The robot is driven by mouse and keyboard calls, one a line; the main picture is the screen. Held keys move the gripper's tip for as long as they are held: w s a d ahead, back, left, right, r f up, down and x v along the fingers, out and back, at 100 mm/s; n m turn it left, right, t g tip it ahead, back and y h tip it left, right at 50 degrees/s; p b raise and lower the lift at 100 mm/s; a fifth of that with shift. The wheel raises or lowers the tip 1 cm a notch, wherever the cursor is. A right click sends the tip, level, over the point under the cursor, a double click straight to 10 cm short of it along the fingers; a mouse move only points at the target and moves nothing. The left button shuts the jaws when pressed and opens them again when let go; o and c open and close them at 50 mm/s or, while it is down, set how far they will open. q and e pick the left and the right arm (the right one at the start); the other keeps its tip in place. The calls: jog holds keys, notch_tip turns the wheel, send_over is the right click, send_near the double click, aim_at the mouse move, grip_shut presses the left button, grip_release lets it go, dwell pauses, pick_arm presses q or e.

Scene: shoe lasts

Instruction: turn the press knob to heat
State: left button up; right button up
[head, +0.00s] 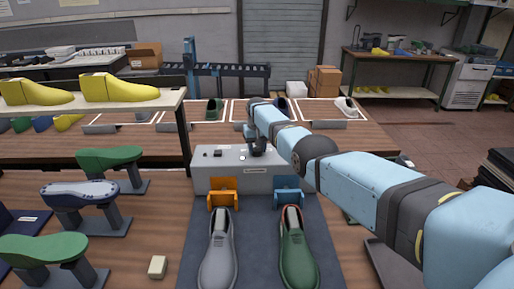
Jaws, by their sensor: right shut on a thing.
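My left gripper is not in view.
An orange bracket (223,193) and a blue bracket (288,190) stand before the press. A grey shoe (219,250) and a green shoe (297,250) lie on the dark mat (258,255).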

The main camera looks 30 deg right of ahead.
aim_at(257, 149)
jog(key=shift+m, duration=1.1)
jog(key=shift+r, duration=0.1)
jog(key=o, duration=0.9)
jog(key=shift+r, duration=0.4)
notch_tip(257, 149, up, 13)
jog(key=shift+f, duration=0.1)
